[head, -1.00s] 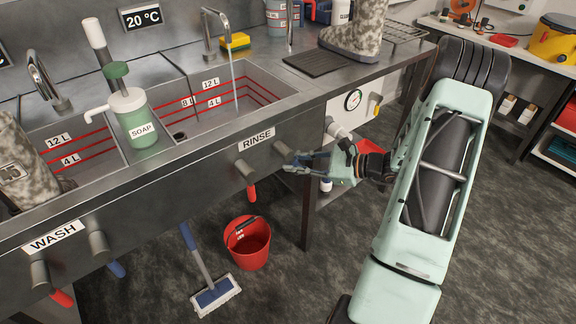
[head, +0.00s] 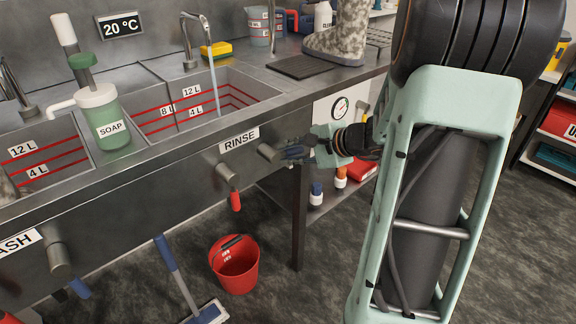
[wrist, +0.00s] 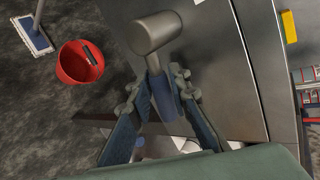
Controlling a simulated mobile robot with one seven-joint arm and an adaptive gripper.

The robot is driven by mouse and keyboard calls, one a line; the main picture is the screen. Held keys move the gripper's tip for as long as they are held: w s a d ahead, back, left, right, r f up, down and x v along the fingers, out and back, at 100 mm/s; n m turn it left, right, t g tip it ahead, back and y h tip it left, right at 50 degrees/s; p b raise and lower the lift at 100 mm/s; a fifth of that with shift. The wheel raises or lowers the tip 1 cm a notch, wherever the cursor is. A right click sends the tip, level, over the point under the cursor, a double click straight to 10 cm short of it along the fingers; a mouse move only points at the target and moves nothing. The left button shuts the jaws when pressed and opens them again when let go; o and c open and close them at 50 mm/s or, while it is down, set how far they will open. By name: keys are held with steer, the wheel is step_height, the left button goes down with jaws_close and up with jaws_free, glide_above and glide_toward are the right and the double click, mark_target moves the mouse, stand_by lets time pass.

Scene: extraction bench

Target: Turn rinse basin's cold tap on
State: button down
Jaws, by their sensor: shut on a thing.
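The rinse basin's cold tap (head: 268,152) is a grey knob on the bench front, right of the RINSE label (head: 239,139). In the wrist view its round grey body (wrist: 155,32) carries a lever with a blue grip (wrist: 163,98). My gripper (head: 296,151) is at this tap. In the wrist view my gripper's fingers (wrist: 162,82) are on both sides of the blue lever and shut on it. The fingers hide part of the lever. Water runs from the rinse spout (head: 193,38) into the rinse basin (head: 243,85).
The red-handled rinse tap (head: 229,175) is left of the cold tap, its lever hanging down. A red bucket (head: 235,270) and a mop (head: 175,270) stand on the floor below. A bench leg (head: 299,220) and a shelf with bottles (head: 317,195) are close by my gripper.

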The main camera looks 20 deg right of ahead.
steer(key=shift+d+r+h+b, duration=0.15)
steer(key=shift+h+b, duration=0.15)
steer(key=shift+b, duration=0.15)
steer(key=shift+r, duration=0.1)
steer(key=c, duration=1.8)
jaws_free()
steer(key=v, duration=1.2)
